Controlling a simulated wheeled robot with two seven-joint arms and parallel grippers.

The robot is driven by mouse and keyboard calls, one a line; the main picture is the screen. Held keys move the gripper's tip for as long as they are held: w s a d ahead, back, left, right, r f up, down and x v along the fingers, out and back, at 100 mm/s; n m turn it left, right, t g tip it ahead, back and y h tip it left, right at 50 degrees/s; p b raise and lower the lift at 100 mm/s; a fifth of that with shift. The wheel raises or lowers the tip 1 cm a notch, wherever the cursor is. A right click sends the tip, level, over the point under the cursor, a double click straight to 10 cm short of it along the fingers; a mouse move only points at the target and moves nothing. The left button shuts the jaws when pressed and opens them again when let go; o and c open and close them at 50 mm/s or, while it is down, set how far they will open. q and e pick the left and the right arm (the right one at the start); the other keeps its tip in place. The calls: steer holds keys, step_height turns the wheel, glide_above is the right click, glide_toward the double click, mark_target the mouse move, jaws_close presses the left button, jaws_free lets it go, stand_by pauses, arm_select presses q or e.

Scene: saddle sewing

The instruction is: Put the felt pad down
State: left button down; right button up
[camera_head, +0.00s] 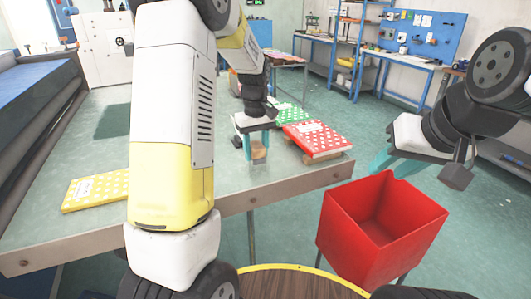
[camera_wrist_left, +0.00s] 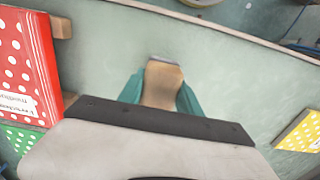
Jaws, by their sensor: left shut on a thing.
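My left gripper (camera_head: 258,152) is shut on the felt pad, a tan block with a thin grey face at its far end. The pad (camera_wrist_left: 163,82) sits between the two teal fingers in the left wrist view, with the pale table top (camera_wrist_left: 100,55) beyond it. In the head view the pad (camera_head: 259,153) is low over the table, near its front edge; I cannot tell whether it touches. My right gripper (camera_head: 381,160) is at the right, off the table and near the red bin; only part of its teal fingers shows, so its opening is unclear.
A red dotted packet (camera_head: 312,137) and a green dotted one (camera_head: 288,114) lie right of my left gripper. A yellow dotted packet (camera_head: 96,191) lies at the left. Bare table lies around the pad.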

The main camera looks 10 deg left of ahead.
mark_target(256, 160)
arm_select(q)
steer(key=shift+f, duration=1.7)
steer(key=shift+f, duration=0.1)
steer(key=c, duration=0.8)
jaws_free()
steer(key=shift+c, duration=0.2)
